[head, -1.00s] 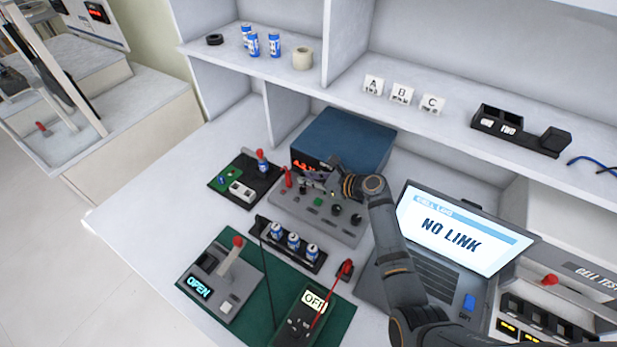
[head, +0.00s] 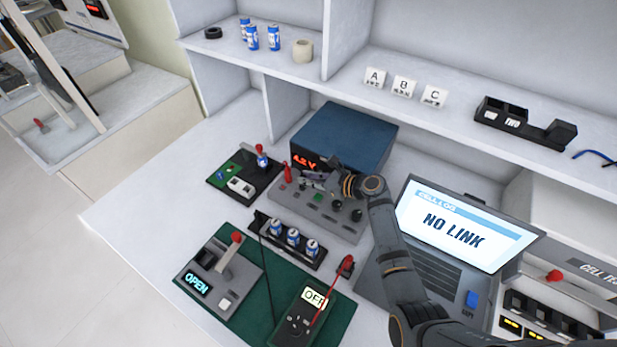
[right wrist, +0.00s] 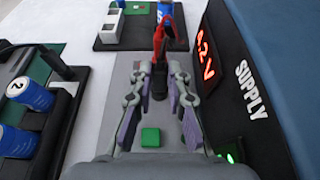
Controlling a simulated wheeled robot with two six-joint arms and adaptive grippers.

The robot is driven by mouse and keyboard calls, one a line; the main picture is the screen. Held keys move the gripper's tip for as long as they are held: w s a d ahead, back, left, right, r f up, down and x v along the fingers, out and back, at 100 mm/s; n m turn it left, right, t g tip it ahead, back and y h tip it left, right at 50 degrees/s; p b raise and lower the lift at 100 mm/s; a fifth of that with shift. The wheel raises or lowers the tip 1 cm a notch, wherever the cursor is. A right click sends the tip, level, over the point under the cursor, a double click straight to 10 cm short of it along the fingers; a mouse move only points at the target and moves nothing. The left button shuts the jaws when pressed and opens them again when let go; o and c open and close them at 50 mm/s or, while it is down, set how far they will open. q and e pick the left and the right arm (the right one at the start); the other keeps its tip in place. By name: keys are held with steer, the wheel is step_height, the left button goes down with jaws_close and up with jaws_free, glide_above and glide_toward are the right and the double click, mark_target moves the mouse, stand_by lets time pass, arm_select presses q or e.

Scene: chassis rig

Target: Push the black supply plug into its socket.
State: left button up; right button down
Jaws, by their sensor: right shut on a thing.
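My right gripper (head: 312,184) is over the grey panel (head: 345,230) in front of the blue supply unit (head: 345,135). In the right wrist view my right gripper (right wrist: 160,75) is shut on the black supply plug (right wrist: 158,83), which shows as a small dark piece between the fingertips. The socket is hidden under the plug and fingers, so I cannot tell how deep the plug sits. A red plug (head: 288,173) stands upright on the panel, just beyond the fingertips. The supply display (head: 309,163) reads 4.2 V. My left gripper is out of view.
A small board with a red-topped lever (head: 259,150) lies left of the panel. A rack of blue cells (head: 292,238) stands in front. The laptop (head: 450,232), showing NO LINK, is on the right. A green mat (head: 255,310) holds a switch box and a meter reading OFF.

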steer(key=c, duration=1.2)
jaws_free()
steer(key=v, duration=1)
steer(key=shift+s+d, duration=0.2)
steer(key=shift+d, duration=0.15)
steer(key=shift+s+d+r, duration=0.3)
steer(key=shift+d+r, duration=0.05)
steer(key=shift+d, duration=0.05)
